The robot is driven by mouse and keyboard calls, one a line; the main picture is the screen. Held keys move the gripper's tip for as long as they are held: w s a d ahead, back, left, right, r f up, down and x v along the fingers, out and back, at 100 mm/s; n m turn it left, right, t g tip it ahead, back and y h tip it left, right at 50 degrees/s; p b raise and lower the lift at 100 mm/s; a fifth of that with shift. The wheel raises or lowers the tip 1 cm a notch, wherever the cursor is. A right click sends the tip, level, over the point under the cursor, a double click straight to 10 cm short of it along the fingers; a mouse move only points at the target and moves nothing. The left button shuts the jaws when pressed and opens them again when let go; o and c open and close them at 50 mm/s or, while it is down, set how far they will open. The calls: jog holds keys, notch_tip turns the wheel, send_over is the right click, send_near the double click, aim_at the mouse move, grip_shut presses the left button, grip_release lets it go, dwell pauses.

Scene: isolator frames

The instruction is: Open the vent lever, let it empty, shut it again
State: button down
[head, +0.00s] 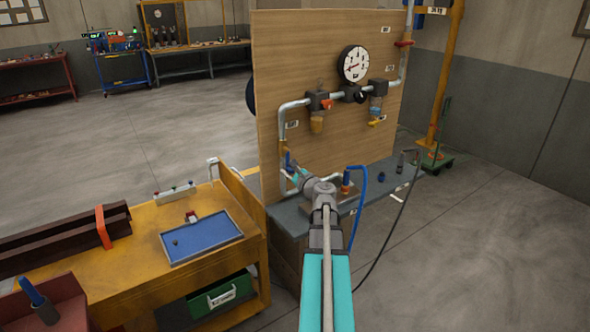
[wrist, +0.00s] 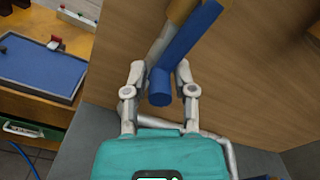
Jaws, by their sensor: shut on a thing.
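A blue lever (wrist: 185,46) runs down from the pipework on the wooden panel (wrist: 250,80), and its rounded end sits between my fingers. My gripper (wrist: 160,84) is shut on this lever. In the head view my gripper (head: 290,172) is at the lower left of the panel, and the blue lever (head: 286,158) shows only as a small patch beside the pipe. The pressure gauge (head: 354,64) is at the top of the panel, its needle pointing left. I cannot read the small labels, so I cannot tell whether this lever is marked as the vent.
The grey pipe (head: 295,104) carries an orange-red handle (head: 327,104), a yellow handle (head: 376,122) and a red valve handle (head: 403,43). A blue hose (head: 362,205) hangs right of my arm. A workbench (head: 120,258) with a blue tray (head: 176,258) stands left.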

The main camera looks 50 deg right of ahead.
jog(key=c, duration=0.6)
grip_release()
jog(key=shift+s+a, duration=0.15)
jog(key=shift+a, duration=0.15)
jog(key=shift+r, duration=0.1)
jog(key=shift+s+d, duration=0.1)
jog(key=shift+s, duration=0.2)
jog(key=v, duration=1.1)
jog(key=shift+s, duration=0.3)
